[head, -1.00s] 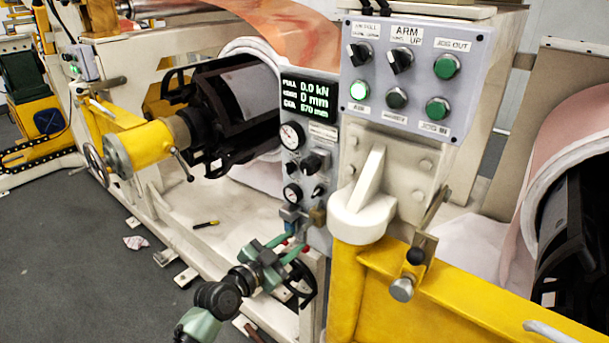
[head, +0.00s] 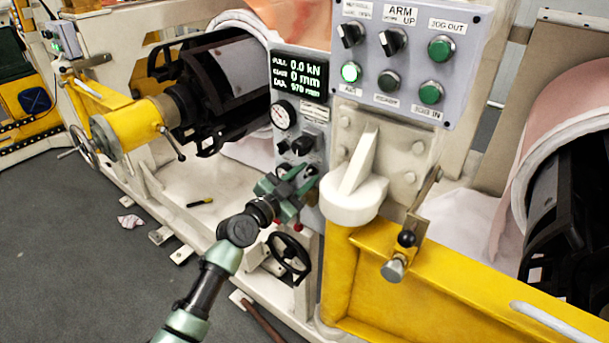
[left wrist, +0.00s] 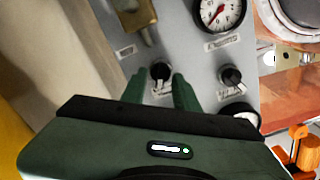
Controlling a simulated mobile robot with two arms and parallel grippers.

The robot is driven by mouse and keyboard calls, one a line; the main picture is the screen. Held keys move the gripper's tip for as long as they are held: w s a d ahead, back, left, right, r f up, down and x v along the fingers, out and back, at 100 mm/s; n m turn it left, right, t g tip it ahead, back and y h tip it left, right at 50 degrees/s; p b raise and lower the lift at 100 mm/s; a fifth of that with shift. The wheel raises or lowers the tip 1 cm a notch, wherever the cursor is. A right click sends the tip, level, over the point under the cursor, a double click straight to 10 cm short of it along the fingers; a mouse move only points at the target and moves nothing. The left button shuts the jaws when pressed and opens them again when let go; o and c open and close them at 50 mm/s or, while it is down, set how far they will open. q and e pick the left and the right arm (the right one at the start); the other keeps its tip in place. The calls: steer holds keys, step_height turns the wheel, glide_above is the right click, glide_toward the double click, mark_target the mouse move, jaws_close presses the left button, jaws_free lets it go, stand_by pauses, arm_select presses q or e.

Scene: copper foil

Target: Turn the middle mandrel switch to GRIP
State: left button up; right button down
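The small black switch (left wrist: 160,72) on the grey panel (left wrist: 192,52) shows in the left wrist view. My left gripper (left wrist: 160,88) is open, with one green fingertip on each side of this switch. I cannot tell whether the fingertips touch it. A second black switch (left wrist: 231,76) sits to its right, outside the fingers. The labels are too small to read. In the head view, my left gripper (head: 303,180) is at the lower part of the grey panel (head: 314,128), hiding part of it. My right gripper is not in view.
A display (head: 299,75) and a round gauge (head: 284,115) sit higher on the panel. A button box (head: 410,65) is above right. A yellow arm (head: 440,290) and a white bracket (head: 354,200) stand to the right. A handwheel (head: 290,257) is below the gripper.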

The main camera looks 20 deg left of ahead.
arm_select(q)
jaws_close()
